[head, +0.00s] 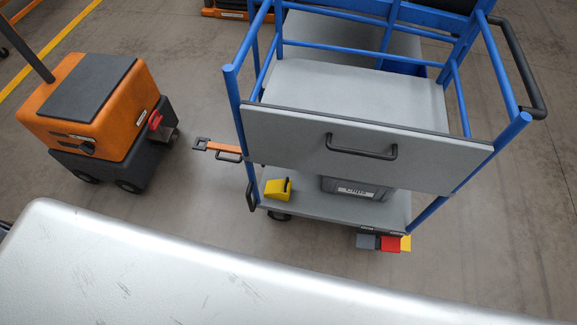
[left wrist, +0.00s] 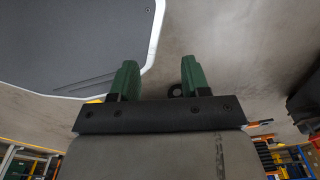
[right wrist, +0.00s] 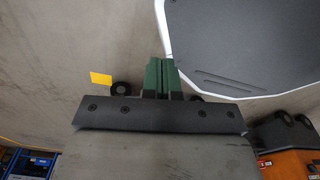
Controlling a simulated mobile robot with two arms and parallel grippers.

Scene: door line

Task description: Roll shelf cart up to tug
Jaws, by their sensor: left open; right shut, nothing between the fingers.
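The shelf cart (head: 310,151) stands right of centre in the head view, with a blue tube frame and grey shelves. Its front panel has a black handle (head: 361,148). An orange drawbar (head: 224,150) with a dark end sticks out left towards the tug. The orange and dark grey tug (head: 75,125) stands at the left, its red-marked hitch (head: 155,121) facing the cart. A clear floor gap separates drawbar and hitch. My left gripper (left wrist: 157,75) is open and empty. My right gripper (right wrist: 161,68) is shut on nothing. Neither shows in the head view.
A yellow block (head: 277,190) and a grey box (head: 352,189) sit on the cart's lower shelf. Grey, red and yellow pedals (head: 390,244) show at its lower right edge. A black side handle (head: 522,68) sticks out at the upper right. Floor right of the cart is clear.

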